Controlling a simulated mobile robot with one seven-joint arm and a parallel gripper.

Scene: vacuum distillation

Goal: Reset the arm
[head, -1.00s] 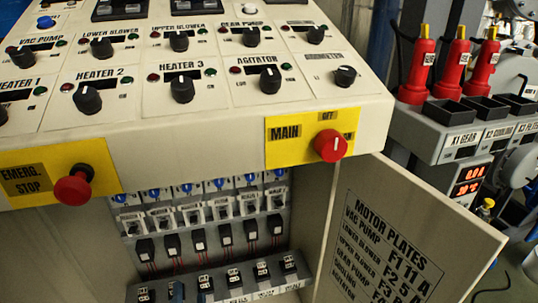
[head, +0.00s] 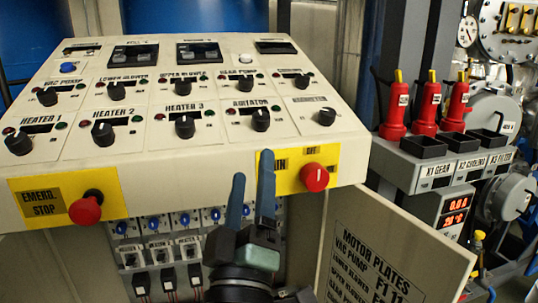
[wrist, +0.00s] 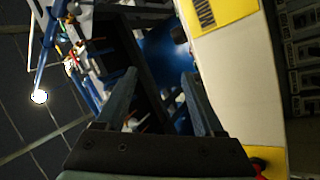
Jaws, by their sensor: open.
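My gripper (head: 250,195) is in the head view, in front of the control panel (head: 215,165) at its lower edge. Its two blue-grey fingers point up and stand apart with nothing between them. One finger overlaps the left part of the yellow MAIN plate, hiding some of its lettering. The red MAIN knob (head: 315,177) shows just right of the fingers. In the wrist view my gripper (wrist: 160,85) is open and empty, with the cream panel side (wrist: 245,75) and yellow plate to its right.
A red emergency stop (head: 85,210) juts out at the panel's left front. An open cabinet door (head: 390,250) stands below right. Red bottle-like handles (head: 429,105) stand in black holders at right. Breakers fill the open cabinet behind my arm.

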